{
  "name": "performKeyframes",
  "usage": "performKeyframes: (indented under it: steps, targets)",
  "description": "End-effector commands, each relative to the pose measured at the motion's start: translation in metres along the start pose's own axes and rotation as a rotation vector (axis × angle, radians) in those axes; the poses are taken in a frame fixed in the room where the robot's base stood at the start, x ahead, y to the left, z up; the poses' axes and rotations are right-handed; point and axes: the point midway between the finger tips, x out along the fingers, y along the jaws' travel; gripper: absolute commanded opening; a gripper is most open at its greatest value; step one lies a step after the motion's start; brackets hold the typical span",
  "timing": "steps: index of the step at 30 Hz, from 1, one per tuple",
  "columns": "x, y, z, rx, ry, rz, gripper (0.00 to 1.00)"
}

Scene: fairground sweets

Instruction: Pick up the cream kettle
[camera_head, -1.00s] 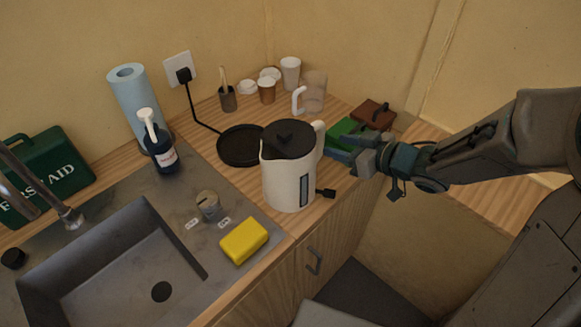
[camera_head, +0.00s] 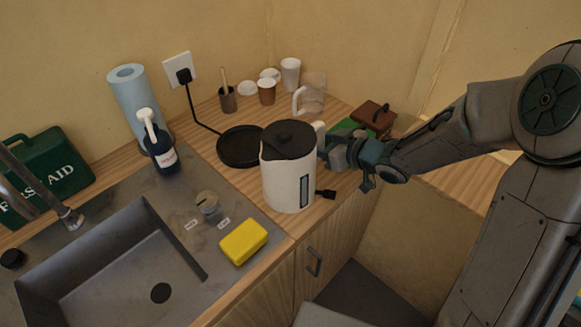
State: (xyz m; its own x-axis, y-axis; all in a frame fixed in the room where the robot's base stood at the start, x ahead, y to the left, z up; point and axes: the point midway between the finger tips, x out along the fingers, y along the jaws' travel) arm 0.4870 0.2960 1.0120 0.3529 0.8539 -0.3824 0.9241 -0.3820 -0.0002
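The cream kettle (camera_head: 284,182) with a dark lid stands upright on the wooden counter, in front of its round black base (camera_head: 240,146) and off it. Its handle is on the right side, partly hidden by my gripper. My gripper (camera_head: 328,150) is at the kettle's right side, level with the handle. Its fingers overlap the handle area, and I cannot tell whether they are closed on it or only around or beside it.
A yellow sponge (camera_head: 243,242) and the sink (camera_head: 105,262) lie to the left. A soap bottle (camera_head: 160,146) stands behind the sink. Cups (camera_head: 290,74), a clear jug (camera_head: 312,95) and a brown box (camera_head: 374,117) stand at the back. A green item (camera_head: 345,125) lies behind my gripper.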

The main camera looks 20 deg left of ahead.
Motion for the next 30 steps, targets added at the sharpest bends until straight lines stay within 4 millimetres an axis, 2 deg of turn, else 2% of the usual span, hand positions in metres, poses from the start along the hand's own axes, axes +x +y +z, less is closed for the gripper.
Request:
performKeyframes:
  steps: [1,5,6,20,30]
  targets:
    - [0.0,0.0,0.0,0.0,0.0,0.0,0.39]
    - [0.0,0.0,0.0,0.0,0.0,0.0,0.03]
    - [0.0,0.0,0.0,0.0,0.0,0.0,0.0]
    - [-0.002,0.0,-0.004,-0.001,0.003,0.0,0.0]
    - [-0.01,0.001,-0.024,-0.003,0.003,0.002,0.0]
